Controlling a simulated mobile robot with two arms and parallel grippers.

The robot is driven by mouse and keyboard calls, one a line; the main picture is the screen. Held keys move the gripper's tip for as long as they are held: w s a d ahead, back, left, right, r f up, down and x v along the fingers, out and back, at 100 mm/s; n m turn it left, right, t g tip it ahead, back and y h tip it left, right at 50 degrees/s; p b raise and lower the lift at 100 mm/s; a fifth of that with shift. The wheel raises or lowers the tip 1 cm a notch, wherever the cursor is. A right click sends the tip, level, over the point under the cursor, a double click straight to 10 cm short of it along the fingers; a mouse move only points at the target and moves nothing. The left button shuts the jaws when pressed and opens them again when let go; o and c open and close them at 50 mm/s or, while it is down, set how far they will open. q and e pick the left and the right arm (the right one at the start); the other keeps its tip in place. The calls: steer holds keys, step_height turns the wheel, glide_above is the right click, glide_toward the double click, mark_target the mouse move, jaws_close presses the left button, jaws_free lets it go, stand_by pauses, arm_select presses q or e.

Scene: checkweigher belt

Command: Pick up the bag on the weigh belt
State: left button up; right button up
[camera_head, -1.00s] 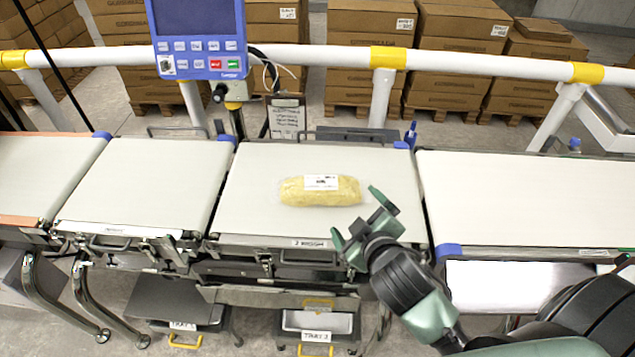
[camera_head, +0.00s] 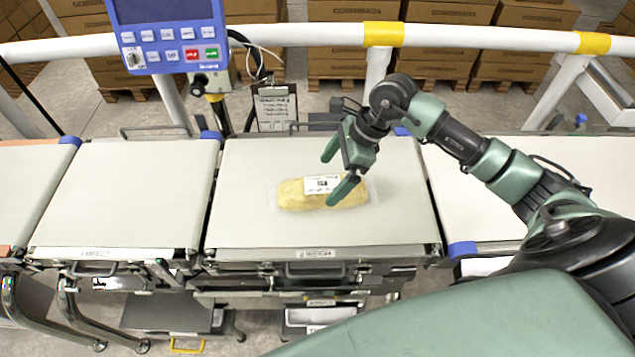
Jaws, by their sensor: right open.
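The bag (camera_head: 300,197) is a clear pack with yellow contents and a white label. It lies lengthwise across the middle of the pale weigh belt (camera_head: 255,228). My right gripper (camera_head: 336,174) is open above the right part of the bag, with its fingers pointing down and to the left. One green finger overlaps the bag's right half in the view and hides part of it; the other finger is at the bag's far side. I cannot tell whether the fingers touch the bag. My left gripper is not in view.
Other belts flank the weigh belt, one on the left (camera_head: 125,195) and one on the right (camera_head: 480,195). A blue control panel (camera_head: 170,35) and a white rail (camera_head: 290,47) with yellow bands stand behind. A clipboard (camera_head: 276,108) hangs at the back edge. Stacked boxes (camera_head: 440,55) lie beyond.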

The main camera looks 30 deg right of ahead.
mark_target(326, 183)
steer(key=shift+d+f+h, duration=0.2)
steer(key=shift+d+h, duration=0.1)
steer(key=shift+d, duration=0.3)
steer(key=shift+f, duration=0.35)
steer(key=shift+p+x, duration=0.7)
steer(key=shift+x, duration=0.15)
steer(key=p+x, duration=0.1)
steer(key=x, duration=0.1)
steer(key=p+x, duration=0.1)
steer(key=shift+w+a+f, duration=0.4)
steer(key=shift+a+f, duration=0.1)
steer(key=shift+f, duration=0.35)
steer(key=c, duration=1.9)
steer(key=shift+w, duration=0.1)
steer(key=shift+c, duration=0.5)
steer(key=shift+r, duration=0.15)
